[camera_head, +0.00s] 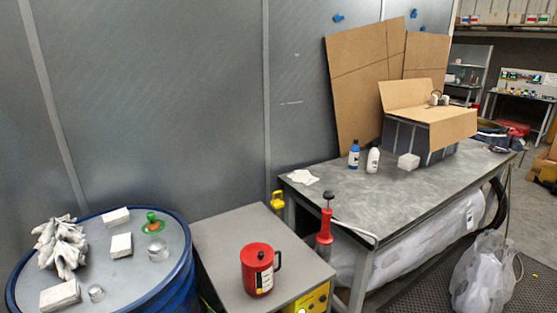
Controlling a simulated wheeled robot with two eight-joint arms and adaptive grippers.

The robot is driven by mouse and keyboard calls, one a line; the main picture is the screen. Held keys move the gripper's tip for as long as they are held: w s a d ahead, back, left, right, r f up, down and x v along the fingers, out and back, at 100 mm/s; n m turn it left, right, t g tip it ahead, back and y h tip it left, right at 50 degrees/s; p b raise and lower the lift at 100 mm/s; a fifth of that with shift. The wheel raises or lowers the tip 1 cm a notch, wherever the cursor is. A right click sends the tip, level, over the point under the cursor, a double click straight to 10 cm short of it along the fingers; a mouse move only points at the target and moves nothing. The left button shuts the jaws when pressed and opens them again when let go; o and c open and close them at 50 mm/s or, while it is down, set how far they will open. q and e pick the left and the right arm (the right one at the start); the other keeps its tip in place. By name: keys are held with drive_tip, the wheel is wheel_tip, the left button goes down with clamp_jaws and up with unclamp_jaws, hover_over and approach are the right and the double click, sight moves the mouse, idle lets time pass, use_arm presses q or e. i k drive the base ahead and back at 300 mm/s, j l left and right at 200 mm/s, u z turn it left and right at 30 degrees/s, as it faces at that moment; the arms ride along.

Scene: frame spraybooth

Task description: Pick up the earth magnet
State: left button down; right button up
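I cannot tell for sure which thing is the earth magnet. On the blue drum (178,225) at lower left lie small items that could be it. Neither of my grippers is in view.
White blocks (121,245) and a crumpled pale heap (60,248) share the drum top. A red can with a black handle (257,270) stands on a grey cabinet (215,238). The long workbench (340,195) holds bottles (373,160) and an open box (430,120).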

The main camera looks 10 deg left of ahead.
sight(152, 225)
drive_tip(key=u, duration=1.2)
